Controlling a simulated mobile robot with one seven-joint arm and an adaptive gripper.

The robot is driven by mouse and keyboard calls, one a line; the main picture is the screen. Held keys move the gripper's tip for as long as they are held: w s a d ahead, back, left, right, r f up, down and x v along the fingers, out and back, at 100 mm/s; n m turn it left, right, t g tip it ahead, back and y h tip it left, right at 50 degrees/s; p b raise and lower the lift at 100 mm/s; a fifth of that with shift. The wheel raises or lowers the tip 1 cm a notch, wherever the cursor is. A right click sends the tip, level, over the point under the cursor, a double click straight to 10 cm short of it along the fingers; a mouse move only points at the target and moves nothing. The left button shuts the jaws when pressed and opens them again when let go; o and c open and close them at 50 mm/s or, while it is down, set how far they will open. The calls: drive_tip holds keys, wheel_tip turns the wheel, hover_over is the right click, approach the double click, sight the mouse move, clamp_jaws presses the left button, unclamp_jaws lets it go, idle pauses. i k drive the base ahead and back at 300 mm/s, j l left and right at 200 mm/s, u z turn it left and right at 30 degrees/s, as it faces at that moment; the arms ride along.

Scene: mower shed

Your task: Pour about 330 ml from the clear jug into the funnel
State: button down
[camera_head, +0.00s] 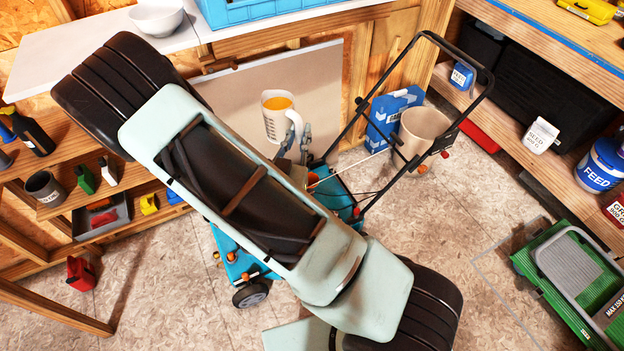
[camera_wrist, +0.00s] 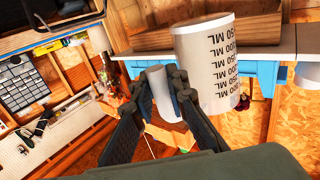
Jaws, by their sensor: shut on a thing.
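The clear jug (camera_head: 279,118) holds orange liquid and shows dark measuring marks. It is about upright, held above the mower's rear. My gripper (camera_head: 296,148) is shut on the jug's handle, at the jug's lower right in the head view. In the wrist view the jug (camera_wrist: 206,68) shows its printed scale, and its white handle (camera_wrist: 157,88) sits between the fingers of my gripper (camera_wrist: 158,84). I cannot clearly make out the funnel. A small orange-red part (camera_head: 312,179) shows on the mower, beside my arm, which hides much of the mower.
The teal mower (camera_head: 343,194) stands on the floor under my arm, its black handlebar (camera_head: 473,66) rising to the right. A beige bucket (camera_head: 424,133) and a blue box (camera_head: 392,109) are near the handlebar. A green cart (camera_head: 561,265) is at lower right. Shelves line both sides.

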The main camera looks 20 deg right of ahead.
sight(313, 178)
drive_tip(key=i+l+u, duration=0.1)
drive_tip(key=l, duration=0.25)
drive_tip(key=i+l+u, duration=0.1)
drive_tip(key=l, duration=0.2)
drive_tip(key=i+l, duration=0.15)
drive_tip(key=l, duration=0.2)
drive_tip(key=i+l+u, duration=0.15)
drive_tip(key=i+l, duration=0.25)
